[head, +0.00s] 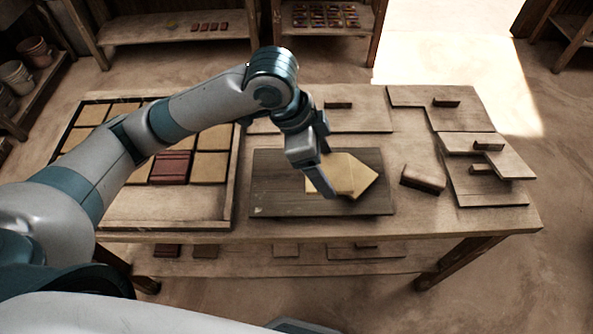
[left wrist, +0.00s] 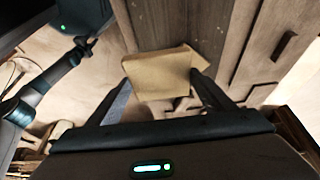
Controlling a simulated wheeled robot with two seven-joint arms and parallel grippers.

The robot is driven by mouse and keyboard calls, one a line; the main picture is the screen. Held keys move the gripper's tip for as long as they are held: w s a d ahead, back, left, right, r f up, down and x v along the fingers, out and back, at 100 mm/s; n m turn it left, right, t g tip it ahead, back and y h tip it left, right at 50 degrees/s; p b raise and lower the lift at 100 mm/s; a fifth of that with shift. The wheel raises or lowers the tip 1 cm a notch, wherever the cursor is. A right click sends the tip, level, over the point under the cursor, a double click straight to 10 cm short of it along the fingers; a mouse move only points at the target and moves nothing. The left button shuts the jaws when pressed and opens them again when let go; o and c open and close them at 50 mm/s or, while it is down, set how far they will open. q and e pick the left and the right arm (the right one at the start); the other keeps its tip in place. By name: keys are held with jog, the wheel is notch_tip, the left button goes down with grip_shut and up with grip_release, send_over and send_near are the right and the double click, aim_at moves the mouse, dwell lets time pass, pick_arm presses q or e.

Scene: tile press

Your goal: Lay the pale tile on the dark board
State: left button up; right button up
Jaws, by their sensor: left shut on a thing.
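My left gripper (head: 328,188) reaches down over the dark board (head: 275,195) in the middle of the table. It is shut on a pale tile (head: 318,181), whose broad face shows between the fingers in the left wrist view (left wrist: 158,76). Another pale tile (head: 362,178) shows turned at an angle beside and partly behind it. The two overlap in the head view. I cannot tell whether the held tile touches the board or the other tile. The fingers hide part of the held tile.
A shallow wooden tray (head: 233,190) at the left holds several pale tiles and a red-brown tile (head: 170,167); its front part is bare. A brown block (head: 423,179) lies right of the board. Flat wooden pieces with dark handles (head: 446,103) lie at the back and right.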

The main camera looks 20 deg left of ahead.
pick_arm(q)
jog(key=a+f, duration=0.1)
jog(key=a, duration=0.1)
jog(key=w+a+f+p, duration=0.1)
jog(key=a+f, duration=0.1)
jog(key=a, duration=0.1)
jog(key=w+a+f, duration=0.1)
jog(key=a, duration=0.1)
jog(key=shift+w+a+f, duration=0.15)
jog(key=shift+a+f, duration=0.05)
jog(key=shift+a, duration=0.05)
jog(key=shift+w+a+f+p, duration=0.2)
jog(key=shift+a+f, duration=0.15)
jog(key=shift+a, duration=0.15)
jog(key=shift+w+a+f+p, duration=0.2)
jog(key=shift+a+f, duration=0.1)
jog(key=shift+a, duration=0.15)
jog(key=shift+a+f, duration=0.15)
jog(key=shift+a, duration=0.1)
jog(key=shift+f, duration=0.1)
pick_arm(e)
jog(key=shift+g, duration=0.5)
jog(key=s, duration=0.1)
jog(key=s+d, duration=0.1)
jog(key=s+r, duration=0.1)
jog(key=s, duration=0.1)
jog(key=shift+d, duration=0.4)
pick_arm(q)
jog(key=shift+f, duration=0.1)
